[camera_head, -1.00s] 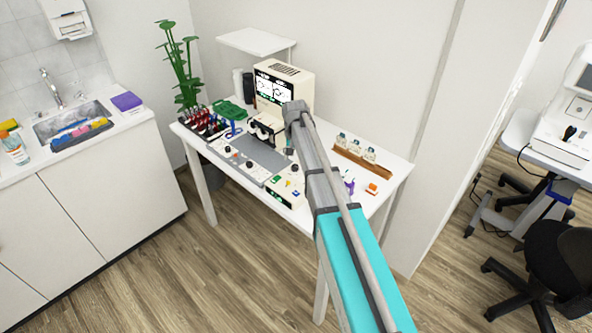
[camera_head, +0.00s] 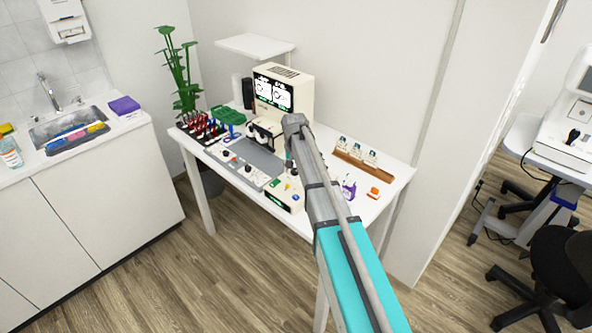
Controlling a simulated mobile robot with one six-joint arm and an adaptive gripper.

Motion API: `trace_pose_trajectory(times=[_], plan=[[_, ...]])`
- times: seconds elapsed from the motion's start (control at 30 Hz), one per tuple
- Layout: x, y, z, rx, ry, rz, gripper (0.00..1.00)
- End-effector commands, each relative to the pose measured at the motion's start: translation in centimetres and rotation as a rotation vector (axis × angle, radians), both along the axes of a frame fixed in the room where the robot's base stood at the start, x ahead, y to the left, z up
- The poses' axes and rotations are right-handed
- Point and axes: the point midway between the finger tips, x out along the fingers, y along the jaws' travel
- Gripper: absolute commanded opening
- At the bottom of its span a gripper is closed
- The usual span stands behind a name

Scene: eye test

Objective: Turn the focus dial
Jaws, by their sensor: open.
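A cream eye-test machine (camera_head: 298,92) with a lit screen (camera_head: 272,92) stands at the back of the white table (camera_head: 328,208). In front of it is a grey control panel (camera_head: 256,158) with small black knobs, one at the left (camera_head: 226,156) and one nearer the front (camera_head: 248,169). I cannot tell which knob is the focus dial. My arm reaches up from the bottom over the table's right half, its far joint just in front of the machine. My gripper is hidden behind the arm.
A rack of red and dark items (camera_head: 203,127) and a green tray (camera_head: 226,114) are left of the panel. A box with coloured buttons (camera_head: 284,196) sits at the front edge. A wooden card holder (camera_head: 362,163) and an orange block (camera_head: 374,193) are on the right.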

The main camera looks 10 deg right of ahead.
Motion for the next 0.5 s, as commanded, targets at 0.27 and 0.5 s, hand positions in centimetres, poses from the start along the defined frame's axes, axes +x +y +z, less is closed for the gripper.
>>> trace_pose_trajectory(times=[0.27, 0.5], plan=[[-0.01, 0.04, 0.01, 0.0, 0.0, 0.001, 0.38], [0.0, 0.09, 0.0, 0.0, 0.0, 0.001, 0.0]])
